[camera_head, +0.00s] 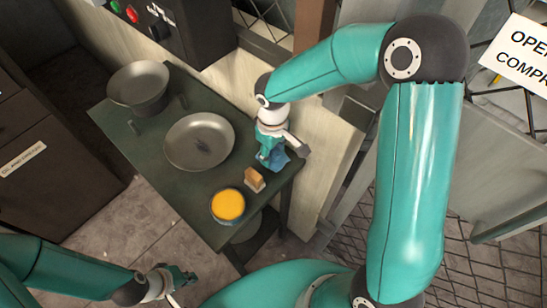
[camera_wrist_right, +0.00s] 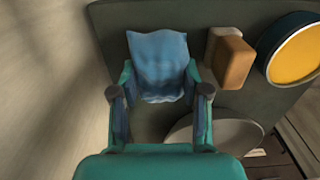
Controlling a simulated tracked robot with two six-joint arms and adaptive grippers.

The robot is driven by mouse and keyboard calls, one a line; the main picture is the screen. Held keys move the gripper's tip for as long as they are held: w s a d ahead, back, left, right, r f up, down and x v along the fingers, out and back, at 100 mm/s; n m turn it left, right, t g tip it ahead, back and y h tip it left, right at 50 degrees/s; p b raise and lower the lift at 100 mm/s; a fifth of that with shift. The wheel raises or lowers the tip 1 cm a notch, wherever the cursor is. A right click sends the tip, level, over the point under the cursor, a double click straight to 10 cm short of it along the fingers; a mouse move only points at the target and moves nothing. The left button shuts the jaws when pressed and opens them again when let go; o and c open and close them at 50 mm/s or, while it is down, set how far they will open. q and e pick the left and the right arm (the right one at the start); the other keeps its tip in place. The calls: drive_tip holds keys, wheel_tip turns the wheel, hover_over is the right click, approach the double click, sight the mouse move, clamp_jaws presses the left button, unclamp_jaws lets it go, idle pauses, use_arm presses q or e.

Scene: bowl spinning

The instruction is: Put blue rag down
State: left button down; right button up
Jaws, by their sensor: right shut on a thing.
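The blue rag (camera_head: 278,162) is at the right corner of the dark green table, under my right gripper. It also shows in the right wrist view (camera_wrist_right: 160,55), bunched between the two fingers. My right gripper (camera_head: 271,155) points down and is shut on the rag. I cannot tell whether the rag's underside touches the tabletop. My left gripper (camera_head: 181,280) is low at the bottom left, away from the table, and holds nothing that I can see. Its finger opening is unclear.
A tan sponge (camera_head: 254,180) sits close beside the rag. A bowl of yellow paste (camera_head: 228,205) is at the table's front edge. A grey shallow bowl (camera_head: 200,141) and a deeper metal bowl (camera_head: 139,86) are further left. The pale wall (camera_head: 320,130) rises behind the table.

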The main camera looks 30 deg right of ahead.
sight(273, 160)
drive_tip(key=shift+f, duration=1.75)
drive_tip(key=shift+f, duration=0.1)
drive_tip(key=o, duration=1)
wheel_tip(273, 160, up, 12)
drive_tip(key=shift+r, duration=0.15)
drive_tip(key=shift+s, duration=0.1)
